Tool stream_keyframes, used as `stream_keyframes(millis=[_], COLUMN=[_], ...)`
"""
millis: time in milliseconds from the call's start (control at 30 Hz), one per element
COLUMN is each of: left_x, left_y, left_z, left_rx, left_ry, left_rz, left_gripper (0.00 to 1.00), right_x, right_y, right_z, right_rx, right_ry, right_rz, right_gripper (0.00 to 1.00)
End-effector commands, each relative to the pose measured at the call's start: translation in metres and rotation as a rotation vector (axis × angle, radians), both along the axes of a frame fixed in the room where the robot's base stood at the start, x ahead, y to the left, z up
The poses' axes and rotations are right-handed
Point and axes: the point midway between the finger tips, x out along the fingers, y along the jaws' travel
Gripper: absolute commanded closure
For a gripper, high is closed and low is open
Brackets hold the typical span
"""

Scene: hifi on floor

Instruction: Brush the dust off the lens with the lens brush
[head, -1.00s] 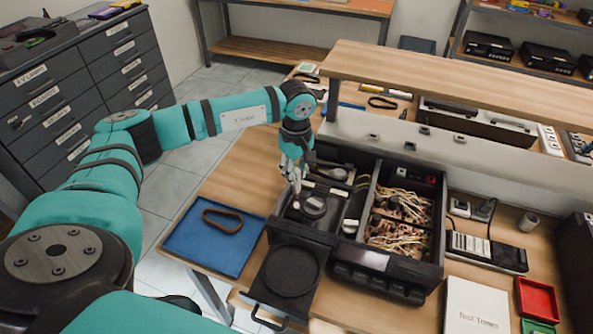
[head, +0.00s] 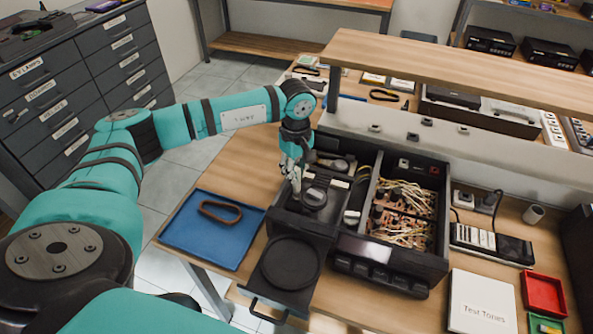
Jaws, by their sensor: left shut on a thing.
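An opened black hi-fi unit (head: 428,272) stands on the wooden bench, with a disc tray (head: 290,262) slid out at its front left. My left gripper (head: 296,188) points down into the left bay of the unit, beside a round dark part (head: 314,198). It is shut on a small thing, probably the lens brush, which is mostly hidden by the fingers. I cannot make out the lens or any dust on it at this size. My right gripper is not in view.
A blue tray (head: 190,238) with a brown belt (head: 220,210) lies left of the unit. A white "Test Tones" box (head: 480,302), a red bin (head: 544,292) and a power strip (head: 490,243) are at the right. A raised shelf (head: 450,80) runs behind.

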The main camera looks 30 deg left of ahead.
Motion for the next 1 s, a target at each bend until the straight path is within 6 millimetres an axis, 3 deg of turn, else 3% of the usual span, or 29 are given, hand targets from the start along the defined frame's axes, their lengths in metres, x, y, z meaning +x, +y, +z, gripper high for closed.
stream_keyframes(millis=[1000], left_x=[0.0019], left_y=[0.0005], left_z=[-0.0018], left_rx=[0.0], left_ry=[0.0], left_rz=[0.0], left_gripper=[1.0], right_x=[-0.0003], right_y=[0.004], right_z=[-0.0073], right_rx=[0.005], right_ry=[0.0], right_rz=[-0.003], right_gripper=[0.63])
